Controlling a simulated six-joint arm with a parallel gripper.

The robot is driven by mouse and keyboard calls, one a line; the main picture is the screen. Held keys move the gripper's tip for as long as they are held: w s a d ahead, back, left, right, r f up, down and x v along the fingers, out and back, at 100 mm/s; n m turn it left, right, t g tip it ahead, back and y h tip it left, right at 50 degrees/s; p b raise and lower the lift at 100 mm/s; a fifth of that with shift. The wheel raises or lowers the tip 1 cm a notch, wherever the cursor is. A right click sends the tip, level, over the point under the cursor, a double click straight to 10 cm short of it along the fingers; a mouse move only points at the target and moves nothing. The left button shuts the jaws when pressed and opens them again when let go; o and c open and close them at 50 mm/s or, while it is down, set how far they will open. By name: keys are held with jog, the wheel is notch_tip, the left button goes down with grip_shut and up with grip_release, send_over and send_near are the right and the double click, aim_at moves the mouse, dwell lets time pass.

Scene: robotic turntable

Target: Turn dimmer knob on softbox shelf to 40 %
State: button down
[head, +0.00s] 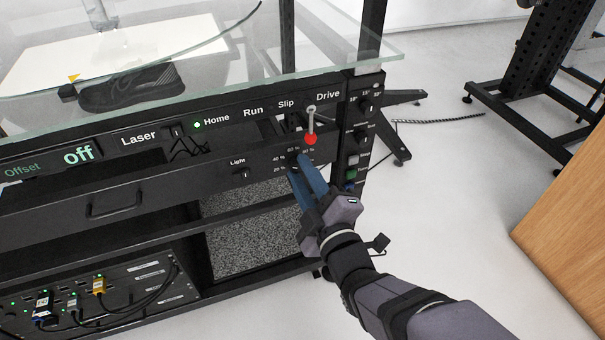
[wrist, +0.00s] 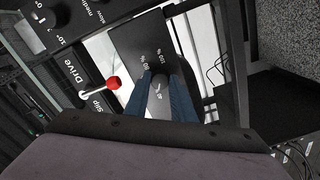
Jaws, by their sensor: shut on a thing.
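The dark dimmer knob (wrist: 158,84) shows in the wrist view between the two blue fingers, on a black panel with percent marks around it. My gripper (head: 296,166) is shut on the knob, and the fingers hide most of it in the head view; it also shows in the wrist view (wrist: 161,86). In the head view the 20 % and 40 % marks (head: 279,158) are readable left of the fingers, with 60 % above. I cannot tell which mark the knob points to.
A lever with a red ball (head: 311,139) stands just above the gripper, under the Slip and Drive labels. The Light switch (head: 243,174) is to the left. Small knobs and buttons (head: 351,160) line the post at right. A glass sheet (head: 330,62) overhangs above.

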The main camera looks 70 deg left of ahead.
jog(key=c, duration=1.5)
grip_release()
jog(key=d+p, duration=0.1)
jog(key=d, duration=0.6)
jog(key=shift+d, duration=0.15)
